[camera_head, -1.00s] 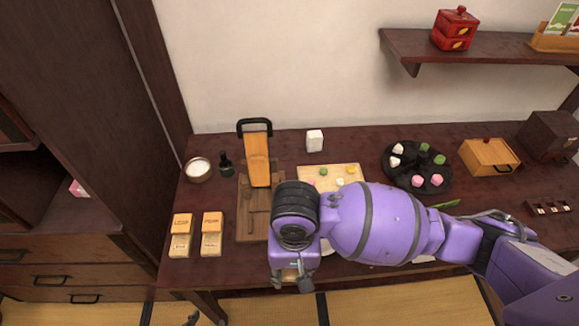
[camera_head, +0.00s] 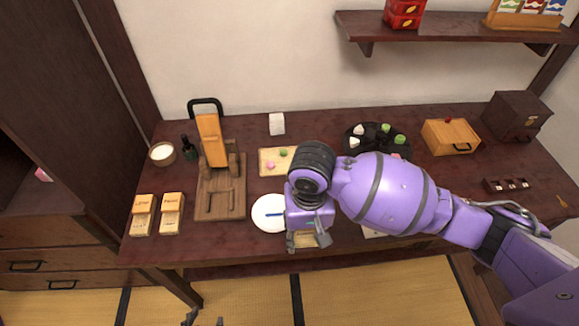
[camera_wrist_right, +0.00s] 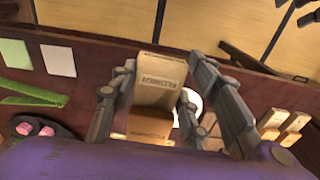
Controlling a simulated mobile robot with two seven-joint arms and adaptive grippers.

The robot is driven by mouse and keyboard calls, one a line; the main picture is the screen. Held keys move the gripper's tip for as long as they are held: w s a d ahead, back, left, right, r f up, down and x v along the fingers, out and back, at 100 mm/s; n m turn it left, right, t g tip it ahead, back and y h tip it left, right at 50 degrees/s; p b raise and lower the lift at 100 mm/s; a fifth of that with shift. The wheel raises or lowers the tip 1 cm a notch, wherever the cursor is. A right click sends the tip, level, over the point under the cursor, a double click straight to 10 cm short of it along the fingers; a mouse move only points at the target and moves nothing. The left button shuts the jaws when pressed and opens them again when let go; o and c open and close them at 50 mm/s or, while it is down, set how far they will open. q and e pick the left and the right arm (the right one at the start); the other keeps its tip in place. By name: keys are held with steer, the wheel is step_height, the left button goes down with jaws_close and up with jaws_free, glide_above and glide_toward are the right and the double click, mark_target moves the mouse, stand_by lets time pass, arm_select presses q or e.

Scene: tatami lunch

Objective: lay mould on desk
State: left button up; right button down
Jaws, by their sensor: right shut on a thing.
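My right gripper (camera_head: 308,240) is shut on a pale wooden mould (camera_wrist_right: 158,90) with lettering on its edge. The wrist view shows it between the two fingers, with a darker hollow or step in its lower part. In the head view the mould (camera_head: 306,237) is mostly hidden by the gripper, near the front edge of the desk (camera_head: 240,243). I cannot tell whether it touches the desk. Two similar labelled wooden pieces (camera_head: 142,213) (camera_head: 171,212) lie at the desk's left front. Dark tips, perhaps my left gripper (camera_head: 204,319), show at the bottom edge; their state is unclear.
A white plate (camera_head: 266,226) lies just left of my right gripper. A wooden press stand (camera_head: 220,199), a small board with sweets (camera_head: 267,168), and a black round tray (camera_head: 352,130) stand behind. A wooden box (camera_head: 450,135) is at right.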

steer(key=w+d+f, duration=0.2)
steer(key=w+f, duration=0.1)
steer(key=w+d+f+b, duration=0.1)
steer(key=w+d+f, duration=0.1)
steer(key=w+d, duration=0.1)
steer(key=w+d+f, duration=0.2)
steer(key=w+f, duration=0.1)
steer(key=w, duration=0.1)
steer(key=shift+w+d+f+b, duration=0.15)
steer(key=shift+f+b, duration=0.2)
steer(key=shift+b, duration=0.05)
steer(key=shift+w+d+f, duration=0.25)
steer(key=shift+f, duration=0.05)
steer(key=f, duration=0.3)
steer(key=shift+w+d+f+b, duration=0.15)
steer(key=shift+w+f+b, duration=0.05)
steer(key=shift+b, duration=0.15)
arm_select(q)
steer(key=shift+s+a+f, duration=0.2)
steer(key=shift+a+f, duration=0.1)
steer(key=shift+f, duration=0.3)
steer(key=shift+s+a+f, duration=0.15)
steer(key=shift+a+f, duration=0.1)
steer(key=shift+f, duration=0.3)
arm_select(e)
steer(key=shift+f, duration=0.15)
